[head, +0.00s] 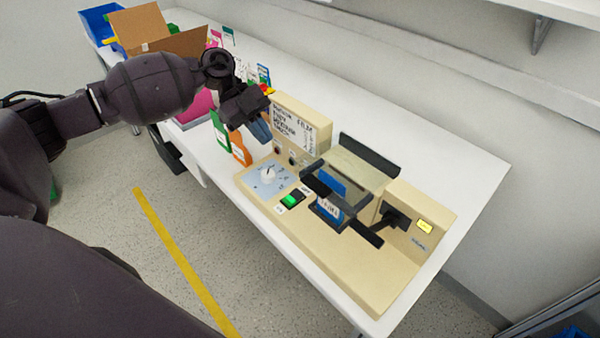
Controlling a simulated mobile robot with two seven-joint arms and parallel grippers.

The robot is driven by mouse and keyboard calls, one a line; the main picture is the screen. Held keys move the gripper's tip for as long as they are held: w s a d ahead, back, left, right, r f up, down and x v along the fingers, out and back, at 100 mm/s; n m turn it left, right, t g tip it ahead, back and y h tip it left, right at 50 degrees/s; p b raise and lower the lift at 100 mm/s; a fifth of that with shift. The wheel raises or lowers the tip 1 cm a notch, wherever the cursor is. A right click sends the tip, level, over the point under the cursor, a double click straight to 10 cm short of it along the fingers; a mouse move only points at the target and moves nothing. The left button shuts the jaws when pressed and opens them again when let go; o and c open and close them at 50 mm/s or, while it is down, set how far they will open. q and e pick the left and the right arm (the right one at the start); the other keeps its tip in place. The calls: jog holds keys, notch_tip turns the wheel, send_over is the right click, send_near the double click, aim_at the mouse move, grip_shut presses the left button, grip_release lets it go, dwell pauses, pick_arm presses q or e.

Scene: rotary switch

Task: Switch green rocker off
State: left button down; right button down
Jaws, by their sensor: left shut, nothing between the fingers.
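The green rocker (290,200) sits in a black frame on the front panel of a beige machine (345,262), and its green face looks lit. A white rotary knob (268,174) on a light blue plate is just to its left. My left gripper (264,134) is shut and empty, up and to the left of the rocker, in front of the machine's upright labelled panel. It appears apart from the rocker and the knob. My right gripper is not in view.
A black-handled clamp part (338,195) stands right of the rocker, with a black lever (392,218) beyond. A cardboard box (140,28) and blue bin are at the far left. The white table (440,150) is clear behind the machine.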

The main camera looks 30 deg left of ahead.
pick_arm(q)
send_over(298, 192)
jog(key=a, duration=0.2)
jog(key=f, duration=0.7)
jog(key=shift+s+a, duration=0.15)
jog(key=shift+a, duration=0.05)
jog(key=f, duration=0.2)
jog(key=f+b, duration=0.1)
jog(key=shift+w, duration=0.25)
jog(key=shift+f, duration=0.35)
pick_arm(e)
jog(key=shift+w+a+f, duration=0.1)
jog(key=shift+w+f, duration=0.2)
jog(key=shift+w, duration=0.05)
pick_arm(q)
jog(key=shift+w, duration=0.1)
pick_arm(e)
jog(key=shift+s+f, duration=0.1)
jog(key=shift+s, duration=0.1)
